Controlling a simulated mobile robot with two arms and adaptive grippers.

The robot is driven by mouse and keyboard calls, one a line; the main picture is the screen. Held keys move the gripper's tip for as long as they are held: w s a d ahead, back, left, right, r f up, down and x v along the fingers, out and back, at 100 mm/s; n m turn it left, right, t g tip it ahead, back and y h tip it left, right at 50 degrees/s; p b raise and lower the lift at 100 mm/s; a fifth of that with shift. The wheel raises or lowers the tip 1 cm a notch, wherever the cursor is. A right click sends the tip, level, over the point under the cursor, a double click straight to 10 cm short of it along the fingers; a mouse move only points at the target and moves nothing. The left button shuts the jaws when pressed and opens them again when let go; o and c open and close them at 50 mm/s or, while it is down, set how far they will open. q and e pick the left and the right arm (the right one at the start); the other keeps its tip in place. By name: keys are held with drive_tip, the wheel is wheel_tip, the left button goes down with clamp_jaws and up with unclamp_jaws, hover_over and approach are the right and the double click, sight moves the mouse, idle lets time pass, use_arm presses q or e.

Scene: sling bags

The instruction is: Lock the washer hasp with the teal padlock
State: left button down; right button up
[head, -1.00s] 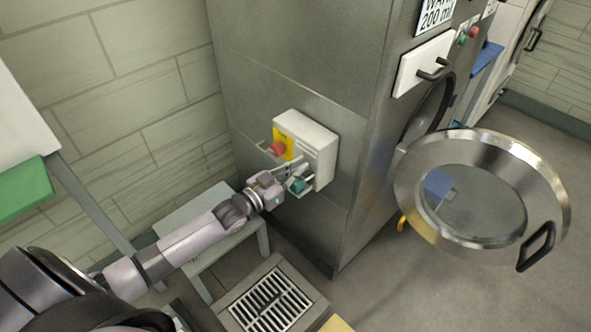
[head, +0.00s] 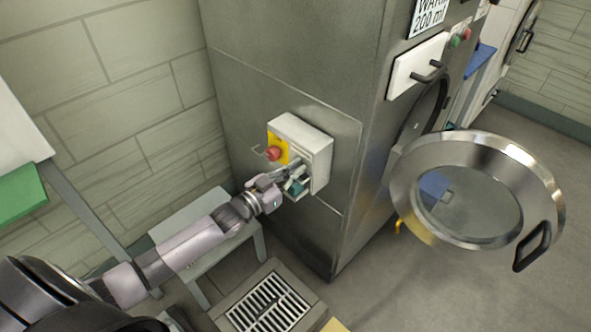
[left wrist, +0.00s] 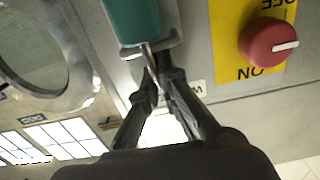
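The teal padlock (head: 294,187) is at the lower front of the white switch box (head: 316,150) on the steel washer. In the left wrist view its teal body (left wrist: 130,18) is at the top, with a grey ledge or bracket by its lower edge. My left gripper (head: 289,174) is right beside the padlock. In the left wrist view its fingertips (left wrist: 157,82) are close together around a thin metal piece (left wrist: 151,58) below the padlock. Whether they grip it is unclear. My right gripper is not in view.
The red knob (head: 274,153) sits on a yellow ON/OFF plate, also in the left wrist view (left wrist: 268,45). The washer's round door (head: 470,190) stands open at right. A small grey table (head: 185,215) is below my arm, a floor drain (head: 268,300) in front.

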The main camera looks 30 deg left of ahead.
use_arm(q)
drive_tip(key=c, duration=2.3)
unclamp_jaws()
drive_tip(key=o, duration=0.6)
drive_tip(key=o, duration=0.6)
drive_tip(key=shift+s, duration=0.15)
drive_tip(key=shift+p+v, duration=0.6)
drive_tip(key=shift+v, duration=0.15)
drive_tip(key=p+v, duration=0.2)
drive_tip(key=v, duration=0.3)
drive_tip(key=shift+s+a+p, duration=0.1)
drive_tip(key=shift+p, duration=0.2)
